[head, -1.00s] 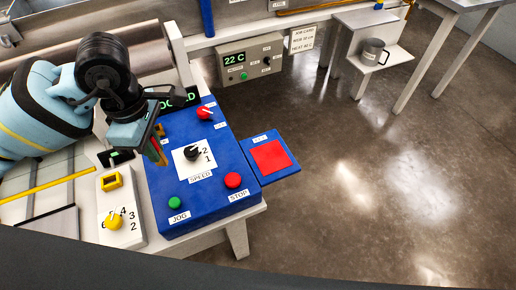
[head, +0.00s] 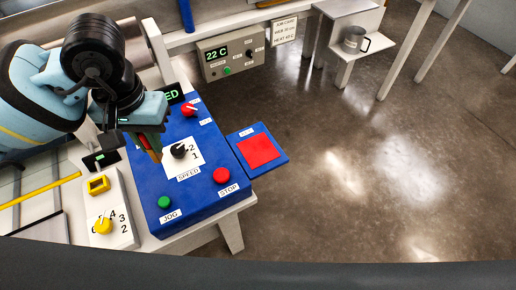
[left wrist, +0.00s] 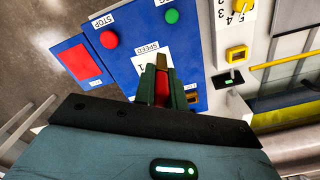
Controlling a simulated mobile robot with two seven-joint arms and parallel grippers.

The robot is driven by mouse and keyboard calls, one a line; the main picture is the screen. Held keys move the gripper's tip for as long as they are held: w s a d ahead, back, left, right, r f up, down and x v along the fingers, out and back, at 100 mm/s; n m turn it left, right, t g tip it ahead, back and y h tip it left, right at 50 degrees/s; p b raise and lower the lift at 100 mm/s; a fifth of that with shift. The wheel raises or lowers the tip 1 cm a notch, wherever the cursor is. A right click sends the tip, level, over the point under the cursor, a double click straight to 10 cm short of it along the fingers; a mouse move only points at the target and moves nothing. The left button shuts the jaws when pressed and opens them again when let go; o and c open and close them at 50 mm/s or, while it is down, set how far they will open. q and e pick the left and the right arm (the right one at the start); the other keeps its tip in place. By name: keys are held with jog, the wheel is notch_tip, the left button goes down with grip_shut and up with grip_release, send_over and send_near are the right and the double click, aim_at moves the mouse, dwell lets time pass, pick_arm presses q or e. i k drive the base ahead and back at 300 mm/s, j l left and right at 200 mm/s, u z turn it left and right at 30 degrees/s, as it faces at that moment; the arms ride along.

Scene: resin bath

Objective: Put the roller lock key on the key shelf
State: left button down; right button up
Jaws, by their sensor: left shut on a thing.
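My left gripper (head: 150,140) is shut on the roller lock key, just above the left part of the blue control panel (head: 207,190). In the left wrist view, the key (left wrist: 162,88) shows as a red part between the fingers with a brass-coloured tip beyond them. In the head view, only a small reddish and brass part of it shows below the fingers. The blue key shelf with a red square (head: 258,150) juts from the panel's right side and is empty; its label is too small to read. My right gripper is not in view.
The panel has a black SPEED knob (head: 179,151), a red knob (head: 189,109), a red STOP button (head: 222,175) and a green JOG button (head: 165,202). A white box with a yellow knob (head: 103,226) stands at left. A temperature box (head: 230,53) is behind.

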aim_at(258, 150)
jog(key=i+j, duration=0.1)
jog(key=j, duration=0.25)
jog(key=i+j, duration=0.1)
jog(key=j, duration=0.6)
jog(key=z, duration=1.3)
jog(key=i+j, duration=0.05)
